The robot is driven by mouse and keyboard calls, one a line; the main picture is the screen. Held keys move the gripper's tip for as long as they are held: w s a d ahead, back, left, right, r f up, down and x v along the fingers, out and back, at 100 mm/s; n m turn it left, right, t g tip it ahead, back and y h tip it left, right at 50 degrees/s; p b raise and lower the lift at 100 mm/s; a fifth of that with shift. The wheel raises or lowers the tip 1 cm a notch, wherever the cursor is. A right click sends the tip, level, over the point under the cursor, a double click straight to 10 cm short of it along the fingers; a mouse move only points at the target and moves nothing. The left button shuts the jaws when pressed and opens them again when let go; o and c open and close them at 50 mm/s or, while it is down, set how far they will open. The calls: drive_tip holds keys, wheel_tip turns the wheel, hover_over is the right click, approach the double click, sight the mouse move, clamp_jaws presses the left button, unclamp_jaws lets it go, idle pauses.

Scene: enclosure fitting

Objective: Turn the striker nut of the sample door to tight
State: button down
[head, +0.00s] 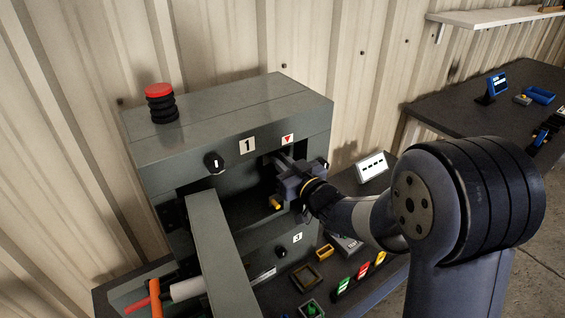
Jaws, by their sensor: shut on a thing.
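The grey enclosure (165,150) stands against the wall, labelled 1 above its upper opening. The sample door (218,245) appears to be the grey panel swung open toward me on the left of that opening. My gripper (275,162) reaches in at the right side of the opening, below the red triangle label. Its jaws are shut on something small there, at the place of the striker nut. The nut itself is hidden by the fingers and gripper body, so its turn cannot be seen.
A black knob (214,162) sits left of the label, and a red-topped stack (160,103) stands on the enclosure. A white cylinder (187,289) and orange handles (153,297) are at lower left.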

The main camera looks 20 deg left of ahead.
drive_tip(key=c, duration=1.5)
unclamp_jaws()
drive_tip(key=shift+o, duration=0.2)
drive_tip(key=b+v, duration=0.2)
drive_tip(key=v, duration=0.8)
drive_tip(key=shift+s+d, duration=0.25)
drive_tip(key=shift+s, duration=0.05)
drive_tip(key=shift+w+a, duration=0.1)
drive_tip(key=p+x, duration=0.2)
drive_tip(key=x, duration=0.8)
drive_tip(key=shift+w+a, duration=0.15)
drive_tip(key=shift+w, duration=0.05)
